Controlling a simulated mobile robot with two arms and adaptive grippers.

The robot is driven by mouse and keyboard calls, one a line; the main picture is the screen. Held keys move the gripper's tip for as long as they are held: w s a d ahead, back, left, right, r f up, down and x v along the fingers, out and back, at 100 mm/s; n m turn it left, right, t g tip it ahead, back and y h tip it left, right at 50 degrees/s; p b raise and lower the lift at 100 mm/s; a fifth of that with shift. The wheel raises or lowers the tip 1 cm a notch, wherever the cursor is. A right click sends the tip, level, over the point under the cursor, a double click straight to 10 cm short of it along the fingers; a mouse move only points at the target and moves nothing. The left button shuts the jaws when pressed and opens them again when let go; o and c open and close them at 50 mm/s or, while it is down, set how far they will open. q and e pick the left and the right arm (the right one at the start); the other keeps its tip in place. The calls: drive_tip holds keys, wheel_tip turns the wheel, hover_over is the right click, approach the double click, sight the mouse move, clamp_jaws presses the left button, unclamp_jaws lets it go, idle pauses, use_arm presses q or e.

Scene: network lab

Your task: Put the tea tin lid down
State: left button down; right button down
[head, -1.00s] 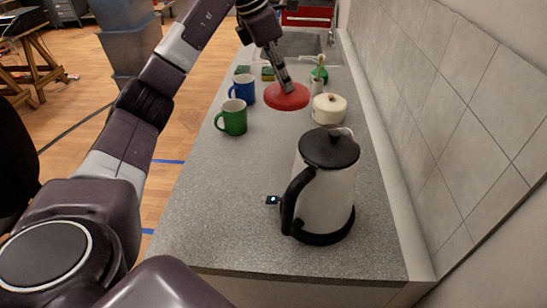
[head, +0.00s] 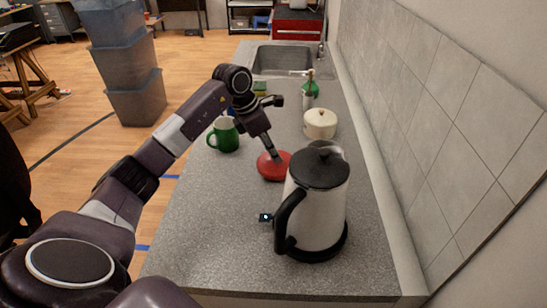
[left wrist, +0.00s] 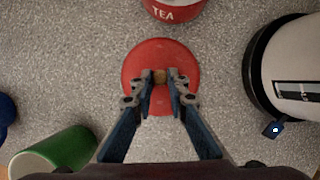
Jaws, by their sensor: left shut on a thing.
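The red tea tin lid (head: 269,169) is level, at or just above the grey counter (head: 215,225), left of the kettle. I cannot tell whether it touches the counter. My left gripper (head: 272,153) points down at it. In the left wrist view the fingertips (left wrist: 160,77) are shut on the small tan knob of the lid (left wrist: 160,52). The red tea tin (left wrist: 173,10), with white TEA lettering, stands apart from the lid at the top edge of that view. I cannot make out the tin in the head view. My right gripper is not in view.
A white and black kettle (head: 320,205) stands close to the lid. A green mug (head: 224,135) is beyond it to the left, with a blue mug (left wrist: 5,112) farther off. A cream lidded pot (head: 320,124) and the sink (head: 285,59) are farther back.

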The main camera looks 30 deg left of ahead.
use_arm(q)
wheel_tip(320, 180, down, 2)
drive_tip(key=shift+f, duration=0.2)
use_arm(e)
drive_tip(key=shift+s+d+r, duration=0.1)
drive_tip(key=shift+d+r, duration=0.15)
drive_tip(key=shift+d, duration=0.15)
use_arm(q)
drive_tip(key=shift+f, duration=0.2)
drive_tip(key=c, duration=1.9)
unclamp_jaws()
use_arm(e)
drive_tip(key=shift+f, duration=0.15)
